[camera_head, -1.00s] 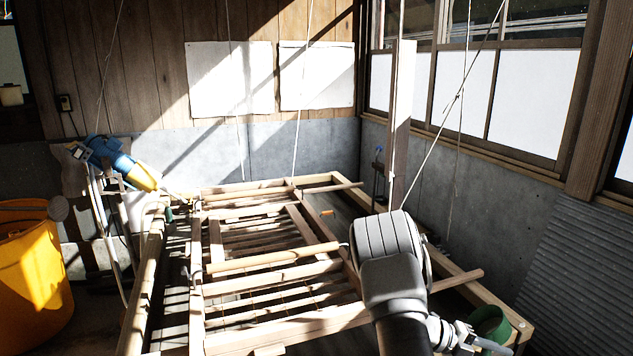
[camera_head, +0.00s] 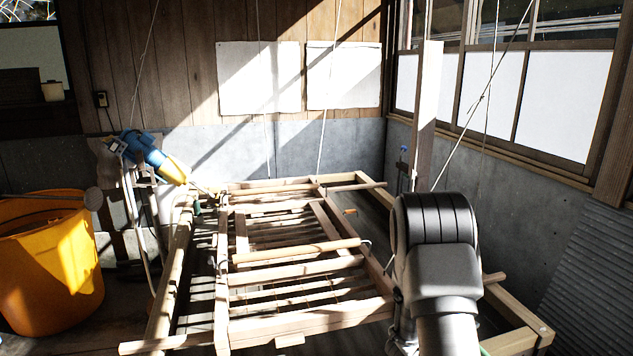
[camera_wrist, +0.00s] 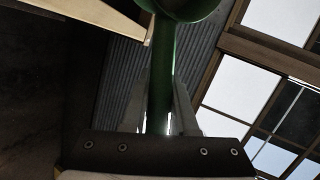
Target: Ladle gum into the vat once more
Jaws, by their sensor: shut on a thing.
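In the wrist view my gripper (camera_wrist: 159,112) is shut on the upright handle of a green ladle (camera_wrist: 160,75). The ladle's rounded bowl is at the top edge and cut off, so its contents cannot be seen. In the head view my arm hides the gripper, and only a green sliver (camera_head: 484,351) shows at the bottom edge. The vat's wooden rim (camera_head: 512,308) shows at right, beyond my arm. The slatted wooden mould (camera_head: 300,326) lies over the vat, left of my arm, and covers much of its dark inside.
A yellow tub (camera_head: 50,275) stands at far left. A blue and yellow tool (camera_head: 150,155) leans near the vat's back left corner. Strings (camera_head: 327,100) hang over the mould. A wooden post (camera_head: 427,110) and windows are behind my arm. Corrugated sheet (camera_head: 590,280) is at right.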

